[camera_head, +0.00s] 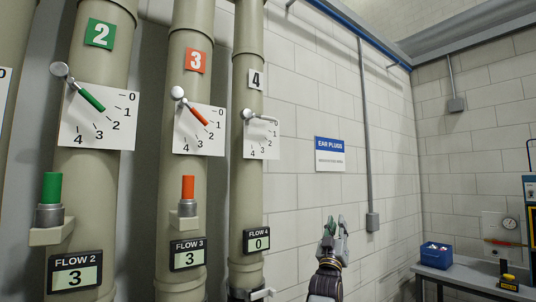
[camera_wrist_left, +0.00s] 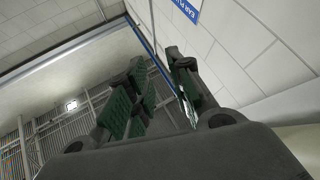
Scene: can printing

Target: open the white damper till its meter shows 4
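The white damper lever (camera_head: 262,118) is on the pipe marked 4 (camera_head: 246,195). It lies nearly level across its white scale plate (camera_head: 262,138) and points towards the 0 mark. The FLOW 4 meter (camera_head: 257,241) below reads 0. My left gripper (camera_head: 336,228) is raised in front of the block wall, to the right of pipe 4 and lower than the lever, apart from it. In the left wrist view its two green-padded fingers (camera_wrist_left: 160,95) stand apart with nothing between them. My right gripper is in neither view.
Pipes 2 and 3 stand to the left, with a green lever (camera_head: 88,96) and an orange lever (camera_head: 195,113). A bench (camera_head: 465,286) with a blue bin (camera_head: 436,256) stands at the right. Clear space lies between pipe 4 and my gripper.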

